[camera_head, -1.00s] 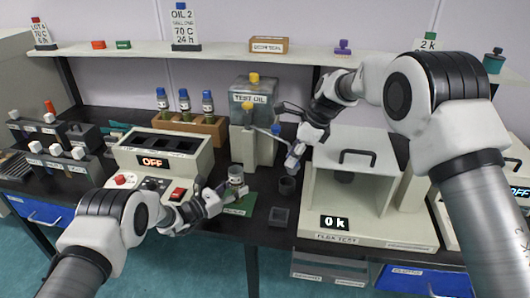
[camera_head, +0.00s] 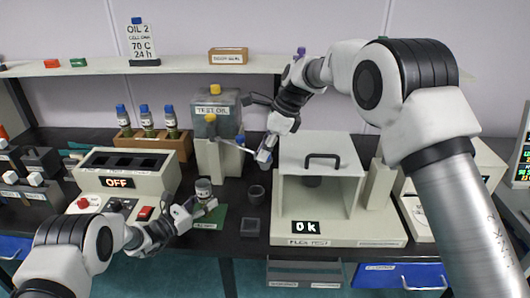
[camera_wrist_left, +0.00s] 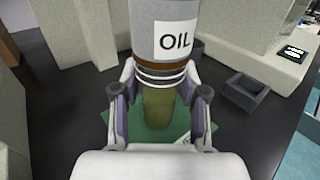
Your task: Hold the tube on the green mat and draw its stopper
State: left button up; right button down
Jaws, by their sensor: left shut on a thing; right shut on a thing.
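The tube (camera_head: 204,189) stands upright at the green mat (camera_head: 212,218), with a pale label and no blue stopper on its top. In the left wrist view the tube (camera_wrist_left: 178,35) shows an OIL label and a brown band below it. My left gripper (camera_head: 203,204) is shut around its lower part, one finger on each side (camera_wrist_left: 160,95). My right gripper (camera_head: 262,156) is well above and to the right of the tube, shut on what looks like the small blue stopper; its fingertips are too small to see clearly.
The test oil dispenser (camera_head: 212,105) stands behind the mat. A rack (camera_head: 183,147) of blue-topped bottles is at the back left. The heater block (camera_head: 160,180) is left of the tube. A dark cup (camera_head: 256,193), a square tray (camera_head: 250,227) and the flex test box (camera_head: 320,230) lie to the right.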

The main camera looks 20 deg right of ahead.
pick_arm(q)
jog(key=o, duration=1.4)
jog(key=shift+c, duration=0.2)
jog(key=shift+a, duration=0.15)
